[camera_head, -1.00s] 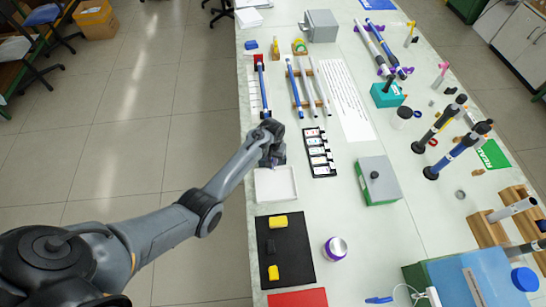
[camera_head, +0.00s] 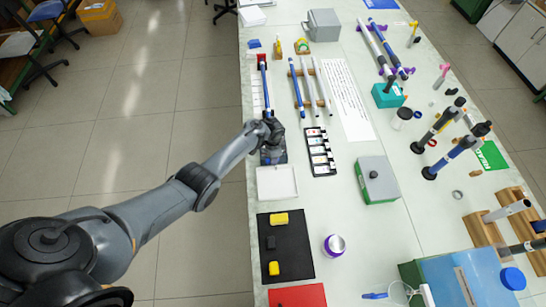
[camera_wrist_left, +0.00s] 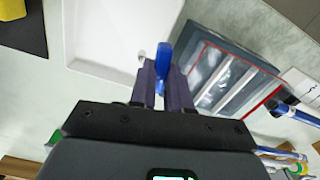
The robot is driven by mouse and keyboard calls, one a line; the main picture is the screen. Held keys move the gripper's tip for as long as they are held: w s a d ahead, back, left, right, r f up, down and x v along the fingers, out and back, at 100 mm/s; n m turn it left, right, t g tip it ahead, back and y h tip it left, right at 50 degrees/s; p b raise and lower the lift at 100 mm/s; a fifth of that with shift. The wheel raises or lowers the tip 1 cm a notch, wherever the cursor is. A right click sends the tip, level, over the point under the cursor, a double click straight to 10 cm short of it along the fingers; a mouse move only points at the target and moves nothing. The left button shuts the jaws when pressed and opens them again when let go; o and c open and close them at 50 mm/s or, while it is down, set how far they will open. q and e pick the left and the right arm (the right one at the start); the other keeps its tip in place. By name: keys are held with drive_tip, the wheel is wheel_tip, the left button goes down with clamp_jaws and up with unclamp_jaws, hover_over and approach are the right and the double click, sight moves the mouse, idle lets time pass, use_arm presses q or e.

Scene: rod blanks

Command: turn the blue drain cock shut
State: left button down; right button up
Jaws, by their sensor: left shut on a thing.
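My left gripper (camera_head: 267,131) is over the left edge of the long table, just past the white tray. In the left wrist view my left gripper (camera_wrist_left: 163,75) is shut on a blue piece (camera_wrist_left: 165,52), upright and rounded like a cock's lever. A small pale stub shows beside it. Its lower part is hidden between the fingers, so I cannot tell how far it is turned. A shallow dark tray (camera_head: 273,157) with a red line and clear panels lies beside it; it also shows in the left wrist view (camera_wrist_left: 247,58). My right gripper is not in view.
The white tray (camera_head: 277,196) lies nearer to me. A blue-ended rod (camera_head: 265,85) lies just beyond my gripper. A black-and-white strip rack (camera_head: 320,152) stands to the right. A blue tank (camera_head: 455,278) with a blue cap is at the lower right. Floor is free on the left.

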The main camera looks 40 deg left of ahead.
use_arm(q)
drive_tip(key=shift+w+a+m, duration=0.1)
drive_tip(key=shift+m, duration=1)
drive_tip(key=c, duration=1.1)
unclamp_jaws()
